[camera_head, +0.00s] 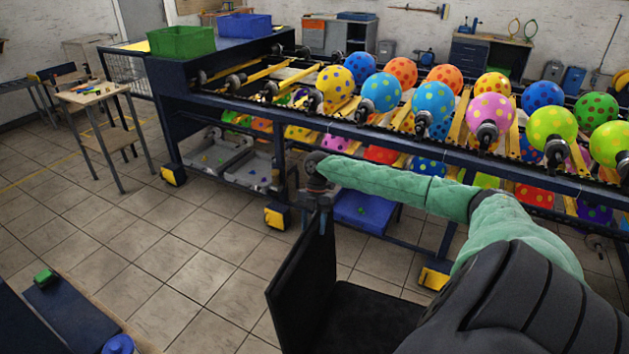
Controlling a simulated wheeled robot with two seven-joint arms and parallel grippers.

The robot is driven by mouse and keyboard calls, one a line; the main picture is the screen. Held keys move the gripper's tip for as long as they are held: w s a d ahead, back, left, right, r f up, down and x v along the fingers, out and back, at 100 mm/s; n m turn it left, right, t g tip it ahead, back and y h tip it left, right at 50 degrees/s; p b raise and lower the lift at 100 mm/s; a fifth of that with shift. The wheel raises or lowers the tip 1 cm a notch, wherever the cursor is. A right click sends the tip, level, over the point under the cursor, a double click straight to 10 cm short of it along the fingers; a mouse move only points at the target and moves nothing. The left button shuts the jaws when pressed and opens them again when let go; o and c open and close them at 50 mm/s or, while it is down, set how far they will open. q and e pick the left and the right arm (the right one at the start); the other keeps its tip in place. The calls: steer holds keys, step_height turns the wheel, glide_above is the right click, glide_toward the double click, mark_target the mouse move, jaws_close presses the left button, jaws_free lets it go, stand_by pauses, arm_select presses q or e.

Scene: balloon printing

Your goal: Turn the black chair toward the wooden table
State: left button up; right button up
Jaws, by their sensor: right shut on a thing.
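The black chair (303,283) stands at the lower middle, its backrest seen nearly edge-on and its seat reaching to the right. My right arm, in a green sleeve, comes in from the lower right. My right gripper (316,184) is at the top of the chair's backrest and shut on it. The fingertips are small and partly hidden. A small wooden table (92,93) with small items on top stands at the far left, well away from the chair. My left gripper is not in view.
A long dark rack with dotted balloons (490,112) runs across the back and right, just beyond the chair. Green (181,42) and blue (244,25) bins sit on its left end. A dark bench corner (70,318) is at lower left. Tiled floor between is clear.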

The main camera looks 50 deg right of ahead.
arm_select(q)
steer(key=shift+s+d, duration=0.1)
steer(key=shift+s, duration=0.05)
arm_select(e)
steer(key=o, duration=1.2)
steer(key=shift+o, duration=0.9)
steer(key=shift+d+r, duration=0.1)
steer(key=shift+r, duration=0.05)
steer(key=shift+w+d+r+b, duration=0.15)
steer(key=shift+r+b, duration=0.15)
steer(key=shift+b, duration=0.05)
steer(key=shift+w+d+r, duration=0.1)
steer(key=shift+w+r, duration=0.05)
steer(key=shift+r, duration=0.25)
steer(key=b+v, duration=0.2)
steer(key=v, duration=0.3)
steer(key=shift+r, duration=0.1)
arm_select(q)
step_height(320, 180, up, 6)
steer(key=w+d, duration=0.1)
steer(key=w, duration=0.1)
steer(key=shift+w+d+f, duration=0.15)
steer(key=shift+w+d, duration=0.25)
arm_select(e)
steer(key=shift+d+r, duration=0.15)
steer(key=shift+r, duration=0.2)
